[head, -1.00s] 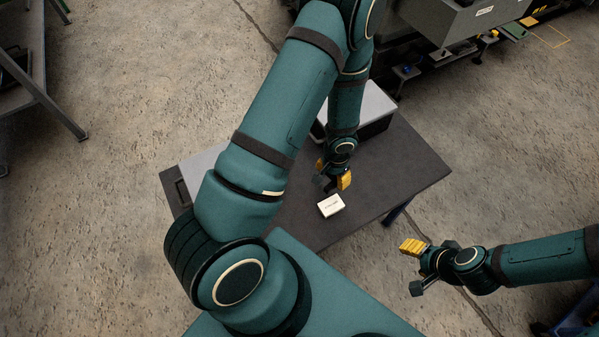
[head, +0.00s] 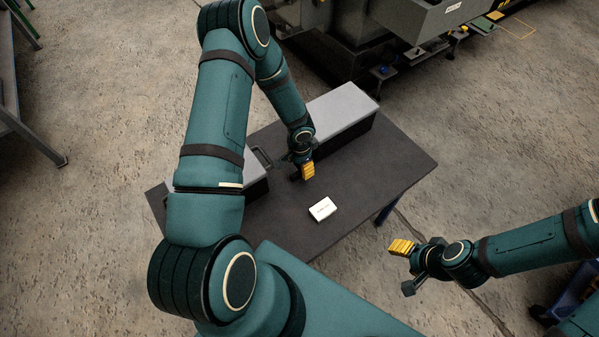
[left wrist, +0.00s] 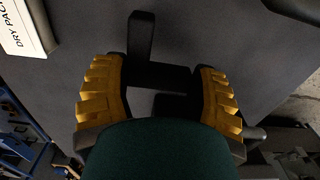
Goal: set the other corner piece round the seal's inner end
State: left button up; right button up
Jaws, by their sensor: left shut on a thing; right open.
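My left gripper (head: 303,172) hangs over the dark table, between two grey-topped boxes and behind a small white pack. In the left wrist view its yellow-padded fingers (left wrist: 160,72) are shut on a black angled piece (left wrist: 141,38), which looks like the corner piece. One limb of it points away from the fingers and the other lies across between them. My right gripper (head: 405,267) is open and empty, off the table's right front side. I cannot make out the seal or its inner end in either view, nor the first corner piece.
The dark table (head: 400,165) carries a long grey-topped box (head: 340,110) at the back and another grey-topped box (head: 254,172) at left, partly behind my left arm. The white pack (head: 322,209) lies near the front; it also shows in the wrist view (left wrist: 22,28). The table's right part is clear.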

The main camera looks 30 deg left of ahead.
aim_at(300, 171)
pick_arm(q)
jog(key=shift+f+b, duration=0.4)
jog(key=shift+f, duration=1.6)
jog(key=shift+r, duration=0.1)
jog(key=shift+f, duration=0.2)
jog(key=o, duration=0.9)
jog(key=shift+o, duration=0.2)
jog(key=shift+r, duration=0.1)
